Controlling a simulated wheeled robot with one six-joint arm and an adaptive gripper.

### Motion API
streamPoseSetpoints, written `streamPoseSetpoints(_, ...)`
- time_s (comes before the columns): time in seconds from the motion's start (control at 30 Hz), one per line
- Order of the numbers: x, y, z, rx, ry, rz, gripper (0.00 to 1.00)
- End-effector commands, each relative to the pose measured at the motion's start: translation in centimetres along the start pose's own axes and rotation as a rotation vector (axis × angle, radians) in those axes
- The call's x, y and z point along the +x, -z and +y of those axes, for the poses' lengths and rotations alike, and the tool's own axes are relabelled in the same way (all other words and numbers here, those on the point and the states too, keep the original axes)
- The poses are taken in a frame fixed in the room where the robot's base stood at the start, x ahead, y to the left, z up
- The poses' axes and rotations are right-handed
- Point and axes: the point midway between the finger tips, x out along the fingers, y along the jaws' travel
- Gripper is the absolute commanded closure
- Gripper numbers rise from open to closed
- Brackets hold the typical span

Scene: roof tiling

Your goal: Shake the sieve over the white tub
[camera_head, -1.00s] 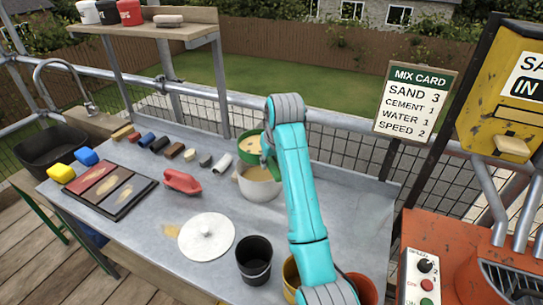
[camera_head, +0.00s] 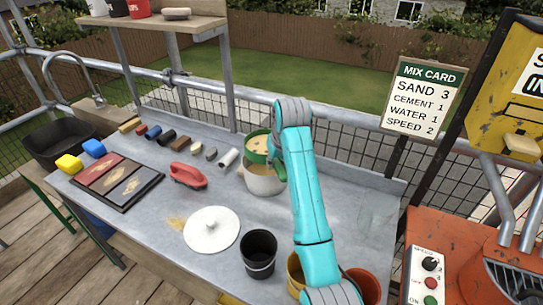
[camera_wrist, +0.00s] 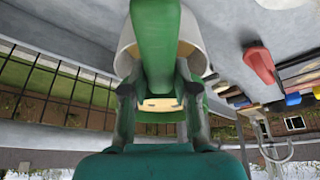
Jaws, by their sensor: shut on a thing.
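A green sieve (camera_head: 257,142) with sandy material in it is over the white tub (camera_head: 265,182) in the head view. The sieve looks slightly tilted, and its rim hides part of the tub's opening. Sandy material shows inside the tub. My gripper (camera_head: 278,163) is shut on the sieve's green handle, beside the tub's upper right. In the wrist view the handle (camera_wrist: 155,45) runs between my gripper's fingers (camera_wrist: 160,105), and the pale wall of the tub (camera_wrist: 126,42) shows behind it. The sieve's mesh is hidden there.
A black bucket (camera_head: 258,252) and a round white lid (camera_head: 212,231) stand in front on the grey bench (camera_head: 215,193). A red float (camera_head: 188,176) and several coloured blocks lie left. The mix card (camera_head: 422,98) stands right.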

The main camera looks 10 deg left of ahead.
Motion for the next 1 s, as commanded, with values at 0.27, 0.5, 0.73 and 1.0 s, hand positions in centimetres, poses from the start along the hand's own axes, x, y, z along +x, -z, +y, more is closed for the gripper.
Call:
streamPoseSetpoints(0.27, 0.2, 0.6, 0.0, 0.000, 0.000, 0.002, 1.00)
streamPoseSetpoints(0.5, 0.4, 1.2, 0.0, 0.000, 0.000, 0.001, 1.00)
streamPoseSetpoints(0.73, 0.6, 1.6, 0.0, 0.000, 0.000, 0.001, 1.00)
streamPoseSetpoints(1.0, 0.6, 1.6, 0.0, 0.000, 0.000, 0.001, 1.00)
